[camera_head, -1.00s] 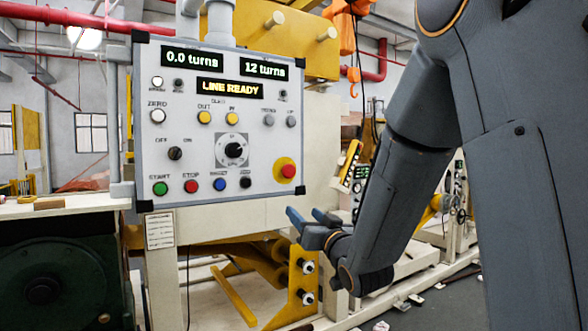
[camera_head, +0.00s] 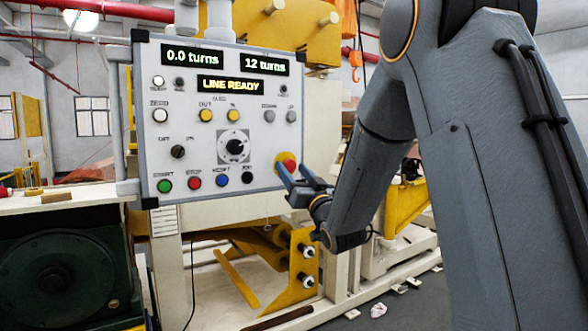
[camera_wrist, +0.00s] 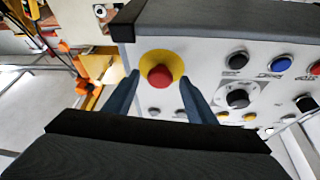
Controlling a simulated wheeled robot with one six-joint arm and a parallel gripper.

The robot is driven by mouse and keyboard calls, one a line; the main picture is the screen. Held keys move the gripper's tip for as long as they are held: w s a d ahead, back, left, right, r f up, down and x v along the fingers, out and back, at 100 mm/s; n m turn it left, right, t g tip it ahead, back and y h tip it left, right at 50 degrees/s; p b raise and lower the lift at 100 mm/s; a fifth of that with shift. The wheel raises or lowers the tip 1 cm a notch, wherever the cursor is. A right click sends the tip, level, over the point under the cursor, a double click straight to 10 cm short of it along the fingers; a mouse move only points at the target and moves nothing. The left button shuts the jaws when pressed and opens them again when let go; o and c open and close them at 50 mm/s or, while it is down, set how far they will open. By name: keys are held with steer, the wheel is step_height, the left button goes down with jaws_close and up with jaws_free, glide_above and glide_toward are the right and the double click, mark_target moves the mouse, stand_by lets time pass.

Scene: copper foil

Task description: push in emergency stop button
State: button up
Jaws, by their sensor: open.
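The emergency stop button (camera_head: 289,165) is a red mushroom head on a yellow round plate, low on the right side of the grey control panel (camera_head: 215,135). In the head view my gripper's fingers (camera_head: 300,176) partly cover it from the lower right. In the wrist view the red button (camera_wrist: 160,77) shows whole, centred between the two blue-grey fingertips (camera_wrist: 157,85). My gripper is open and holds nothing. The fingers lie on either side of the button in the picture; I cannot tell whether they touch the panel.
The panel's lower row has green (camera_head: 165,185), red (camera_head: 194,182), blue (camera_head: 222,180) and black (camera_head: 247,177) buttons left of my gripper. A rotary dial (camera_head: 235,147) sits above them. The display (camera_head: 230,86) reads LINE READY. Yellow machine brackets (camera_head: 303,270) stand below the panel.

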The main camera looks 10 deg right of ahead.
jaws_close()
steer(key=shift+w+b, duration=0.1)
steer(key=shift+b, duration=0.2)
steer(key=shift+w+a+f+b, duration=0.1)
steer(key=shift+w+b, duration=0.2)
steer(key=shift+b, duration=0.3)
jaws_free()
steer(key=shift+w+a, duration=0.1)
steer(key=shift+w, duration=0.05)
